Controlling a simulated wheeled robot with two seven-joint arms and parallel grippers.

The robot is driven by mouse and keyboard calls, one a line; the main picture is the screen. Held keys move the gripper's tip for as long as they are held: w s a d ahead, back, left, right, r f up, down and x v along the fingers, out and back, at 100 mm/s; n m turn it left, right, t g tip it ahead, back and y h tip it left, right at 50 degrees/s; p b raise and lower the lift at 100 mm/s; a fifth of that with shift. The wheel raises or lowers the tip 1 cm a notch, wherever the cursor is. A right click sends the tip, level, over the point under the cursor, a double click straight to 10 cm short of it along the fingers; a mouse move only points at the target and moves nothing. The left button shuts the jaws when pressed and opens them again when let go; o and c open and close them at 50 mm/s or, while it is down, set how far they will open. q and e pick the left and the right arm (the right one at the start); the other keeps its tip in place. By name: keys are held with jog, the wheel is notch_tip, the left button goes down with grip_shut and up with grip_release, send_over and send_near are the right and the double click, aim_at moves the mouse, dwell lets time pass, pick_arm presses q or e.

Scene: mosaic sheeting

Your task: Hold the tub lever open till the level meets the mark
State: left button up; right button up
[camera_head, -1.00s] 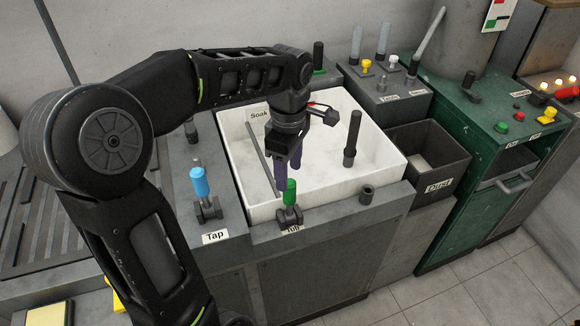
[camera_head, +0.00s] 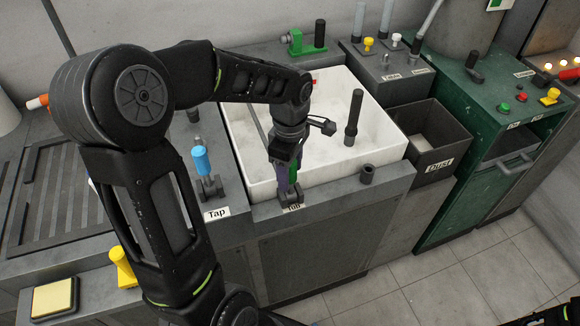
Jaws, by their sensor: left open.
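The tub lever (camera_head: 293,172) has a green handle on a dark base at the tub's front edge, above a label reading "Tub". My left gripper (camera_head: 286,184) points down at it, with its jaws open and close around or beside the handle. The fingers partly hide the handle, and I cannot tell whether they touch it. The white tub (camera_head: 384,150) lies behind, with a pale surface inside. A small red patch (camera_head: 315,82) shows near its back rim beside my wrist. I cannot make out a clear level line.
A blue-handled lever (camera_head: 201,159) labelled "Tap" stands left of the tub lever. A dark upright post (camera_head: 354,115) stands in the tub. A "Dust" bin (camera_head: 440,135) and a green cabinet (camera_head: 470,130) are to the right. Clear tiled floor (camera_head: 410,290) lies in front.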

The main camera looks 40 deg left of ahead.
pick_arm(q)
jog(key=shift+c, duration=0.5)
grip_shut()
jog(key=shift+d+f+b, duration=0.1)
jog(key=shift+f+b, duration=0.1)
jog(key=shift+b, duration=0.3)
jog(key=s+d+t+y+b, duration=0.1)
jog(key=b, duration=0.4)
jog(key=s+d+f+t+y+b, duration=0.1)
jog(key=d+y+b, duration=0.1)
jog(key=b, duration=0.4)
jog(key=s+d+t+y+b, duration=0.1)
jog(key=y+b, duration=0.1)
jog(key=b, duration=0.3)
jog(key=shift+s+d+f+t+b, duration=0.1)
jog(key=shift+d+f+t+b, duration=0.15)
jog(key=shift+t+b, duration=0.15)
